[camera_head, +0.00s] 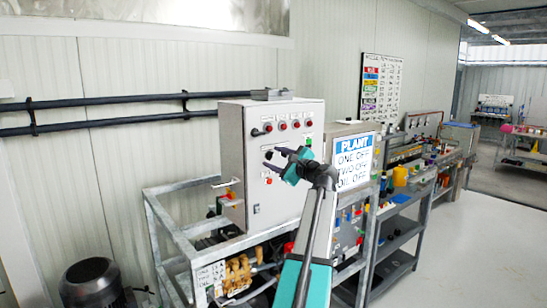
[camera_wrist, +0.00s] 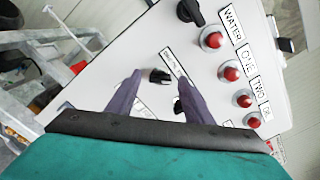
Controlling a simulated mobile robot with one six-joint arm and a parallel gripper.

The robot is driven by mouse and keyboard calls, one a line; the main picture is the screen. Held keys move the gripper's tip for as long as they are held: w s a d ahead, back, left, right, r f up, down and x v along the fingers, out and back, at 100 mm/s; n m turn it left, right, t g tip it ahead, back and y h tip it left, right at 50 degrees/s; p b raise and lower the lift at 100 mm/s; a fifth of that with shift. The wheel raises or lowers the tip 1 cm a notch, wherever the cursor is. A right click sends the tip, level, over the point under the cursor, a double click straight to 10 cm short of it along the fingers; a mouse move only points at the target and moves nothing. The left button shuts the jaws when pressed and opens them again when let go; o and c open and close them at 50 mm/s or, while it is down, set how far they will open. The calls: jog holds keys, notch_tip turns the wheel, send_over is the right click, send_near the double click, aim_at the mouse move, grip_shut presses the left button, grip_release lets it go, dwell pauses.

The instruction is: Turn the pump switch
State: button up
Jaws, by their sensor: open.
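The grey control box (camera_head: 240,150) stands on a metal frame and also fills much of the wrist view (camera_wrist: 130,55). A small black switch (camera_wrist: 160,75) on its face has a white label beside it, whose text I cannot read. My gripper (camera_head: 270,160) is in front of the box face. In the wrist view my gripper (camera_wrist: 157,80) is open, with its two fingers on either side of the black switch. I cannot tell whether they touch it. Parts of the panel are hidden behind the fingers.
A larger black knob (camera_wrist: 190,12) and several red lamps (camera_wrist: 231,74) line the panel, labelled WATER, ONE, TWO and OIL. A white PLANT sign (camera_head: 353,162) stands to the right. A dark motor (camera_head: 92,284) is at lower left. Open floor (camera_head: 470,250) lies at right.

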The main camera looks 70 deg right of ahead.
jog(key=shift+w+d, duration=0.2)
jog(key=shift+w, duration=0.1)
jog(key=c, duration=0.9)
jog(key=shift+a+f, duration=0.15)
jog(key=shift+c, duration=0.7)
